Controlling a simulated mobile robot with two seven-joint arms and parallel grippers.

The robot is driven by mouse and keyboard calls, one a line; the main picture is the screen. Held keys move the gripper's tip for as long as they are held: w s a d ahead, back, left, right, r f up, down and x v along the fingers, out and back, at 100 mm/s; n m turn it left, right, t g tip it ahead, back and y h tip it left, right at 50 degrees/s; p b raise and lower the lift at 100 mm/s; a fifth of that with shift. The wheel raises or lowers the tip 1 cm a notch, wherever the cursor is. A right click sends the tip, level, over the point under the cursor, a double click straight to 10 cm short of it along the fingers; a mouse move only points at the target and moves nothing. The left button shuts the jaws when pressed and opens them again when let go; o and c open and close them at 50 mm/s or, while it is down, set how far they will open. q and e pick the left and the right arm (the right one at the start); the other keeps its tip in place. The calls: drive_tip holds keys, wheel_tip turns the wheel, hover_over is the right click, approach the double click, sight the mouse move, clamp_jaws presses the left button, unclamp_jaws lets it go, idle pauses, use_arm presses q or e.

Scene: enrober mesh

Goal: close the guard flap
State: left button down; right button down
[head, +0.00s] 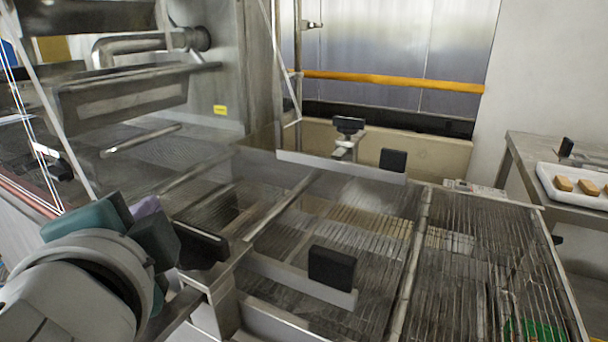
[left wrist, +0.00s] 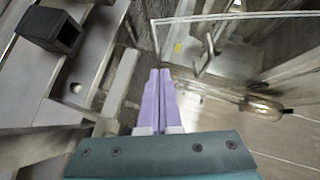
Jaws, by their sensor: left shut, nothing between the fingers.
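The guard flap looks like a clear pane at the enrober's opening; its pale left edge (head: 46,92) slants down across the left of the head view, and a similar slanting edge shows near the top middle. In the left wrist view a clear pane edge (left wrist: 235,16) runs across the upper right, beyond my fingers. My left gripper (head: 146,207) is at the lower left of the head view, its purple fingers mostly hidden by its teal body. In the left wrist view the fingers (left wrist: 160,72) are shut and empty, close to the pane's corner; I cannot tell whether they touch. My right gripper is not in view.
A wire mesh conveyor (head: 480,260) with metal rails and black blocks (head: 332,268) lies to the right of my left gripper. A white tray (head: 574,197) with brown pieces stands on a side table at the far right. A steel housing (head: 215,90) rises behind.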

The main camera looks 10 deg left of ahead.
use_arm(q)
drive_tip(key=shift+w+a+f, duration=0.25)
drive_tip(key=shift+a, duration=0.35)
drive_tip(key=shift+w+a+f, duration=0.25)
drive_tip(key=shift+a+f, duration=0.05)
drive_tip(key=shift+a, duration=0.35)
drive_tip(key=shift+w+a+f, duration=0.25)
drive_tip(key=shift+a, duration=0.35)
drive_tip(key=shift+m+t+y, duration=0.4)
drive_tip(key=a+b, duration=0.1)
drive_tip(key=w+a+f+b, duration=0.1)
drive_tip(key=a, duration=0.1)
drive_tip(key=a+b, duration=0.1)
drive_tip(key=shift+w+a+f, duration=0.35)
drive_tip(key=shift+f, duration=0.05)
